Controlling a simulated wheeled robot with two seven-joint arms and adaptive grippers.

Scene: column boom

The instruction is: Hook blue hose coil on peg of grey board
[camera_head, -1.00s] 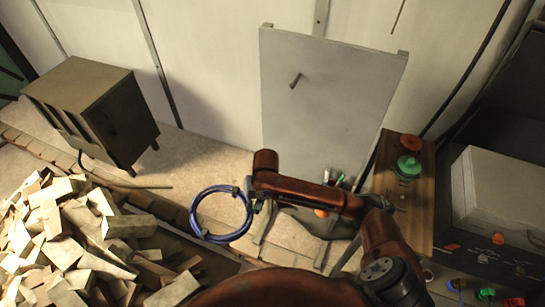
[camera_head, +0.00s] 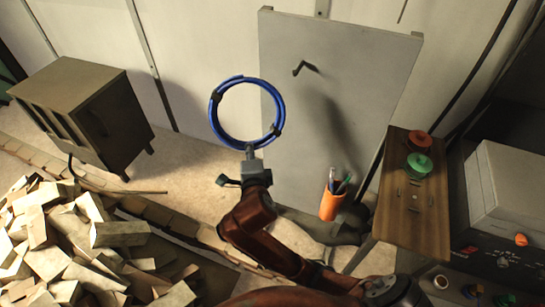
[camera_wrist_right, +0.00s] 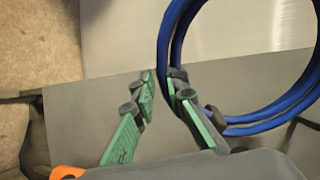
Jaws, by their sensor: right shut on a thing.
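The blue hose coil (camera_head: 214,120) is a round ring with dark bands, held up in front of the wall at the left edge of the grey board. My right gripper (camera_head: 250,152) is shut on its lower side. In the right wrist view, the coil (camera_wrist_right: 166,45) rises from the green-padded fingers of my right gripper (camera_wrist_right: 162,88). The grey board (camera_head: 360,110) stands against the wall. Its dark bent peg (camera_head: 306,68) sticks out near the top, right of and higher in the picture than the coil, and is empty. My left gripper is out of view.
An orange cup of pens (camera_head: 331,203) stands at the board's foot. A wooden stand with red and green knobs (camera_head: 410,215) and a grey machine (camera_head: 510,190) are at right. A cabinet (camera_head: 85,110) and a wood pile (camera_head: 80,245) are at left.

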